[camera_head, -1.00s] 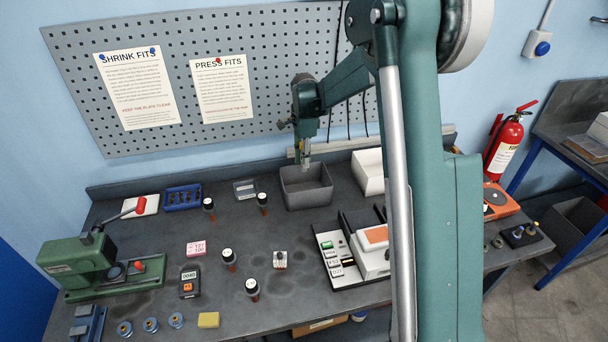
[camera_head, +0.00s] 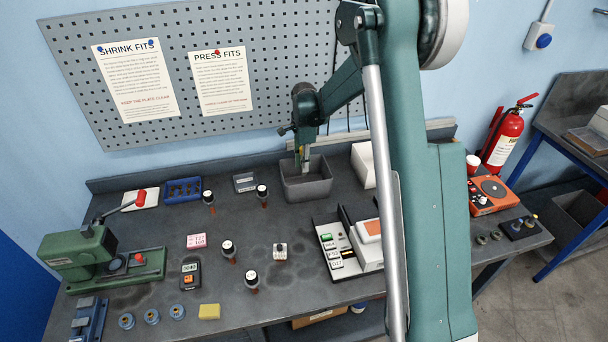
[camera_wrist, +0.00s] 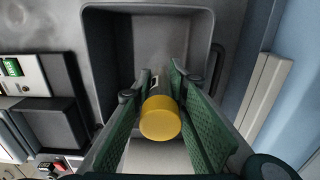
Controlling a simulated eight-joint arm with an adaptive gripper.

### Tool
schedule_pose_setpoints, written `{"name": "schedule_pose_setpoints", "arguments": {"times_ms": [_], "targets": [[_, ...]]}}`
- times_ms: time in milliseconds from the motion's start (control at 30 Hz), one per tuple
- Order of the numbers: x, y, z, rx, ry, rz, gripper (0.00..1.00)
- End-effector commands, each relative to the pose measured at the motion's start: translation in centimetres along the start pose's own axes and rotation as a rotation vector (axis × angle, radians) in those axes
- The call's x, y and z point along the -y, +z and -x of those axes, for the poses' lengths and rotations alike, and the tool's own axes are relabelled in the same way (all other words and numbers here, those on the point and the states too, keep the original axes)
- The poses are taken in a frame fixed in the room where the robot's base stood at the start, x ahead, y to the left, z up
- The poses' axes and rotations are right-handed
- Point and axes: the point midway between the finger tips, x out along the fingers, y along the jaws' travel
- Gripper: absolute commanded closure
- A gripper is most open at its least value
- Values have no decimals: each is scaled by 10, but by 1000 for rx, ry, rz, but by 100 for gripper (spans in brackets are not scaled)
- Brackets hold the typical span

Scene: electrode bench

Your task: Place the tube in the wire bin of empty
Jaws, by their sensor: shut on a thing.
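My gripper (camera_head: 302,166) points down into the mouth of a grey open bin (camera_head: 307,191) at the back of the bench. In the wrist view my gripper (camera_wrist: 160,98) has its green fingers shut on the sides of a tube (camera_wrist: 160,118). The tube's round yellow end faces the camera, and its far end is mostly hidden. In the wrist view the bin (camera_wrist: 88,60) lies beyond the fingertips, and its visible floor looks bare. I cannot tell whether the tube touches the bin.
A white box (camera_head: 363,166) stands right of the bin. A small dark tray (camera_head: 245,182) lies to its left. A labelled station (camera_head: 330,253) sits in front. A green press (camera_head: 85,252) is far left.

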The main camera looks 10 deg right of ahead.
Motion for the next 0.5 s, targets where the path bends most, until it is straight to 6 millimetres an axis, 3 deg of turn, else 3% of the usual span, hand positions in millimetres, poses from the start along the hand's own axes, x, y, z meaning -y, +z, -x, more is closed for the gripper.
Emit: {"name": "schedule_pose_setpoints", "arguments": {"times_ms": [200, 500], "targets": [[0, 0, -23, 0, 0, 0, 98], [0, 0, -25, 0, 0, 0, 98]]}}
